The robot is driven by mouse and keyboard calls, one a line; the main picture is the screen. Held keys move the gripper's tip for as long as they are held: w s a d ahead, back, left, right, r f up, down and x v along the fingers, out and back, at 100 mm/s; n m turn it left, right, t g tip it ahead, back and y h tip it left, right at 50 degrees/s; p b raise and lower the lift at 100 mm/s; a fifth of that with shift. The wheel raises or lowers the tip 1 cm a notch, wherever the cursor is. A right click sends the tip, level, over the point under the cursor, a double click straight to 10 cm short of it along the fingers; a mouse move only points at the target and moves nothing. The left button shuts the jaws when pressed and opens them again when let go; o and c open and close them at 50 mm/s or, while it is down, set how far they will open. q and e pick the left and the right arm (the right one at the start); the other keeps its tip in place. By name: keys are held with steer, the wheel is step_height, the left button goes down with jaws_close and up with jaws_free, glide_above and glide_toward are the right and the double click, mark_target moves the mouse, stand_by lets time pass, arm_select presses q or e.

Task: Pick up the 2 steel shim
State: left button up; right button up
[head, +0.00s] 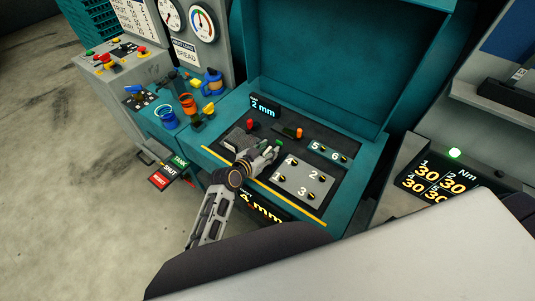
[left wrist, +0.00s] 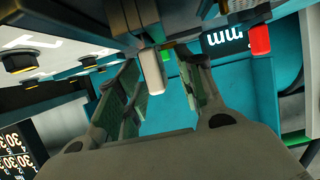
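My left gripper (head: 266,156) is low over the dark panel in the teal machine, beside a grey plate numbered 1 to 4. In the left wrist view my left gripper (left wrist: 158,64) is open, with one finger on each side of a pale grey peg (left wrist: 152,72). I cannot tell whether the fingers touch it. The peg may be the steel shim's handle; no label on it is readable. A red-tipped handle (head: 250,124) and an orange-tipped handle (head: 299,133) stand behind the gripper. My right gripper is not in view.
A "2 mm" display (head: 264,106) stands at the panel's back. The numbered plate (head: 303,180) has several knobs. The raised teal lid (head: 325,65) bounds the back.

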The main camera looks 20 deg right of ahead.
mark_target(268, 150)
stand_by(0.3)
arm_select(q)
jaws_close()
stand_by(0.3)
steer(key=shift+r+b, duration=0.35)
steer(key=shift+r, duration=4.7)
